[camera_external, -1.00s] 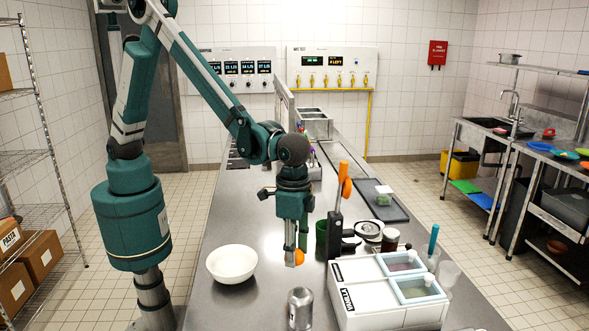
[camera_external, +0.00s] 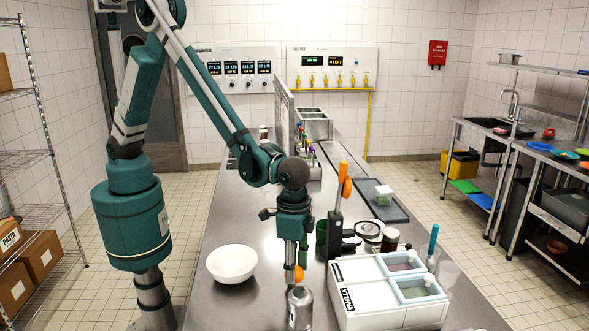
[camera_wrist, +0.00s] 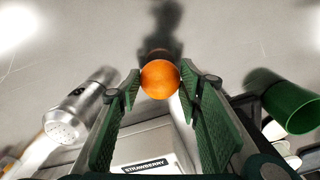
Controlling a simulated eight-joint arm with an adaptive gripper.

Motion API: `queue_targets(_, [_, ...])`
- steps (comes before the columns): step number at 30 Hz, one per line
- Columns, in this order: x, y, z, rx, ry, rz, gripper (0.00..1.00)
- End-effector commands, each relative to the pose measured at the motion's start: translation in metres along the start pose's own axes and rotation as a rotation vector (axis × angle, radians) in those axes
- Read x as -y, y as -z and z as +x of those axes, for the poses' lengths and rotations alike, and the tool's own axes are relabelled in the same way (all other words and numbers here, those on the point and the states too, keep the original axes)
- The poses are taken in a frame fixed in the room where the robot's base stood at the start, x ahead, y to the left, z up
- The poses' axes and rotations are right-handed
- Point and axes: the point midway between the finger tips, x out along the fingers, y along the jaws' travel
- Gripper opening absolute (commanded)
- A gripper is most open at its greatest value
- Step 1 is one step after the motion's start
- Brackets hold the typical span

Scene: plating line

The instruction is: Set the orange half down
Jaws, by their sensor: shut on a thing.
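The orange half (camera_external: 299,273) is a small, bright orange round thing between my fingertips, just behind the silver shaker in the external view. In the wrist view the orange half (camera_wrist: 160,79) sits between the two green finger pads, its rounded side showing; its cut face cannot be made out. My gripper (camera_external: 295,274) points down over the steel counter (camera_external: 245,305) and is shut on the orange half. It also shows in the wrist view (camera_wrist: 160,90). I cannot tell whether the orange half touches the counter.
A silver shaker (camera_external: 300,311) stands close in front of my gripper. A white bowl (camera_external: 232,264) is to the left. A white lidded topping box (camera_external: 370,302) is at right, with a green cup (camera_external: 321,232) and an upright orange-handled tool (camera_external: 335,226) behind. Counter between bowl and gripper is clear.

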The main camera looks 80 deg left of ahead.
Motion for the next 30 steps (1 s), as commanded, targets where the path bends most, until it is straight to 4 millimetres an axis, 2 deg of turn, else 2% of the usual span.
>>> queue_targets(9, [0.000,0.000,0.027,0.000,0.000,0.000,0.23])
queue_targets(23, [0.000,0.000,0.032,0.000,0.000,0.000,0.23])
queue_targets(24, [0.000,0.000,0.032,0.000,0.000,0.000,0.37])
queue_targets(27, [0.000,0.000,0.032,0.000,0.000,0.000,0.50])
queue_targets(30, [0.000,0.000,0.031,0.000,0.000,0.000,0.50])
